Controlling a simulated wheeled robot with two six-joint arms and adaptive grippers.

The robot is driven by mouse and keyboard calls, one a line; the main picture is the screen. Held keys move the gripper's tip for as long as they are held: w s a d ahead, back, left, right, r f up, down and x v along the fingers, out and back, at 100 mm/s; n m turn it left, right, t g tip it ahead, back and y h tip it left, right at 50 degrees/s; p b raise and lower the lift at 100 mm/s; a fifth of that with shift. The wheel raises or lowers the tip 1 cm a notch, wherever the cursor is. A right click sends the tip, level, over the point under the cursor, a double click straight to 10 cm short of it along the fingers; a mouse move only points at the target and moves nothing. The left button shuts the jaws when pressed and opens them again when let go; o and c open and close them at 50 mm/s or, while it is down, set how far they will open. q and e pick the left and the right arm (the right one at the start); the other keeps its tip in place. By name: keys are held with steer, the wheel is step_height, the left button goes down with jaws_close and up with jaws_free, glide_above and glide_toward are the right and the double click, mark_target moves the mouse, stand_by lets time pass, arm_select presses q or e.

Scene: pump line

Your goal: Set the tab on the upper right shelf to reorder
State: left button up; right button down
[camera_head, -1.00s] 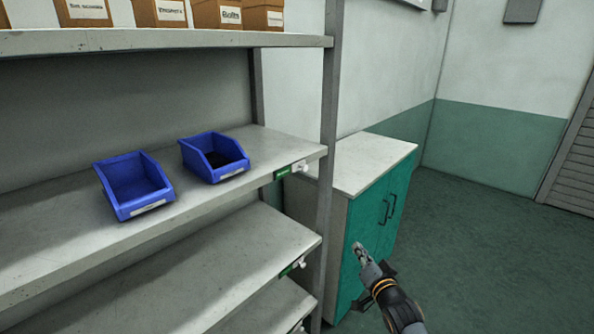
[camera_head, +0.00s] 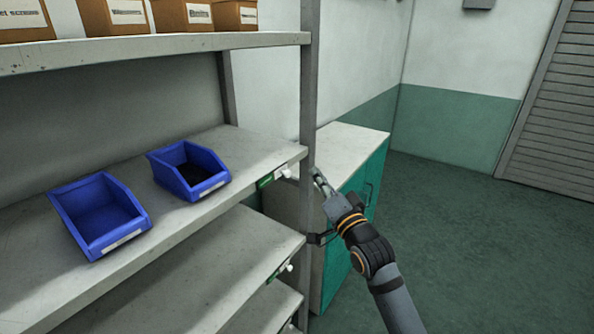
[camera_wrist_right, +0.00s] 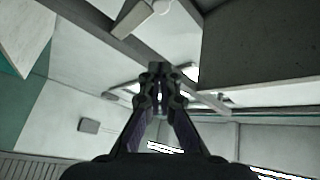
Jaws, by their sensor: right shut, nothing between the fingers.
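The middle shelf board (camera_head: 75,265) has a tab at its right front end: a green face (camera_head: 265,182) with a white knob (camera_head: 286,172) to its right. A similar tab on the board below shows a green strip (camera_head: 273,276) and a white knob (camera_head: 287,267). My right gripper (camera_head: 319,178) is shut and empty. In the head view it appears just right of the upper knob, with the shelf post between them; the exact gap is unclear. Its closed fingers show in the wrist view (camera_wrist_right: 158,75). My left gripper is out of view.
Two blue bins, one left (camera_head: 100,215) and one right (camera_head: 188,170), stand on the middle board. The grey post (camera_head: 308,85) rises beside the tabs. A teal cabinet (camera_head: 376,160) stands behind my right arm. Boxes (camera_head: 183,14) line the top shelf. Open floor lies right.

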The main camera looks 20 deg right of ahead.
mark_target(285, 173)
steer(key=p+x, duration=0.2)
steer(key=x, duration=0.5)
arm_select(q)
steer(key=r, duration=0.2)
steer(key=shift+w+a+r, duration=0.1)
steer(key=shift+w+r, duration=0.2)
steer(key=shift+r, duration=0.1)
arm_select(e)
steer(key=a+f, duration=0.1)
steer(key=s+a+f, duration=0.1)
steer(key=shift+s+a+f, duration=0.1)
steer(key=shift+a+f, duration=0.25)
steer(key=shift+d, duration=0.1)
steer(key=shift+f, duration=0.1)
